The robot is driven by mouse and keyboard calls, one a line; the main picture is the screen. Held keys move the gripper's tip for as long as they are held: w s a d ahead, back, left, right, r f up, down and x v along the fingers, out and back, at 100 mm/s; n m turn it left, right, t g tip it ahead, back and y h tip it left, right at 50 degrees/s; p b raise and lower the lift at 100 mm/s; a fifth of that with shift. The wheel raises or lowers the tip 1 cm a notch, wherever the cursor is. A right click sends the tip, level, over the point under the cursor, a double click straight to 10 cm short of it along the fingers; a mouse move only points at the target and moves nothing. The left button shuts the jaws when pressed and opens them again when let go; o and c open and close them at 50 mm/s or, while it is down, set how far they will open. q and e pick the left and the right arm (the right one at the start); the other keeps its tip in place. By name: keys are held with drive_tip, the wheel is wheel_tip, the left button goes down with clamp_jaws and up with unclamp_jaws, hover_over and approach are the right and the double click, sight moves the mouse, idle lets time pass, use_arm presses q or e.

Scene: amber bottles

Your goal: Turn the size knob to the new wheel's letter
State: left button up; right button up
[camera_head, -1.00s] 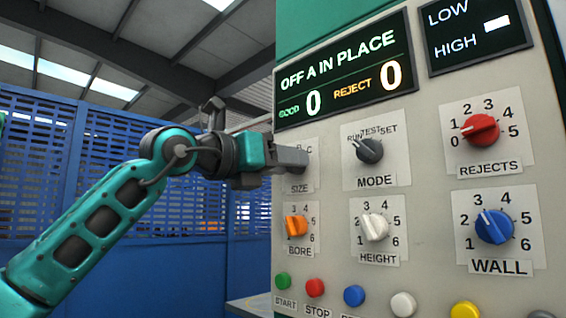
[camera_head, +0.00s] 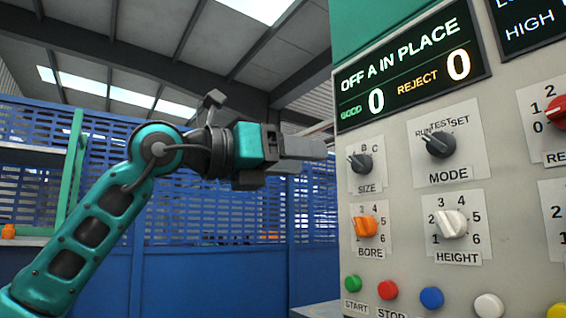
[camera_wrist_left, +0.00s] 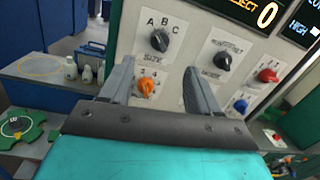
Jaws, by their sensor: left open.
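The dark SIZE knob (camera_head: 361,163) is on the pale control panel (camera_head: 400,272), below the display. The wrist view shows the knob (camera_wrist_left: 159,41) with letters A, B and C around it; its pointer tilts to the upper left, toward A. The display (camera_head: 412,66) reads "OFF A IN PLACE". My left gripper (camera_head: 322,148) is apart from the panel, left of the SIZE knob. Its two fingers are spread and empty in the wrist view (camera_wrist_left: 158,72). A green notched disc (camera_wrist_left: 20,125) lies at the left there; its marking is unreadable. My right gripper is not in view.
The MODE knob (camera_head: 438,144) is right of SIZE, the orange BORE knob (camera_head: 366,226) below, and the white HEIGHT knob (camera_head: 452,223) lower right. Coloured buttons (camera_head: 388,290) line the bottom. Small bottles (camera_wrist_left: 70,68) stand on a side surface. Blue mesh fencing (camera_head: 220,205) stands behind.

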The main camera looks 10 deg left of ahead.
use_arm(q)
drive_tip(key=shift+v, duration=1.25)
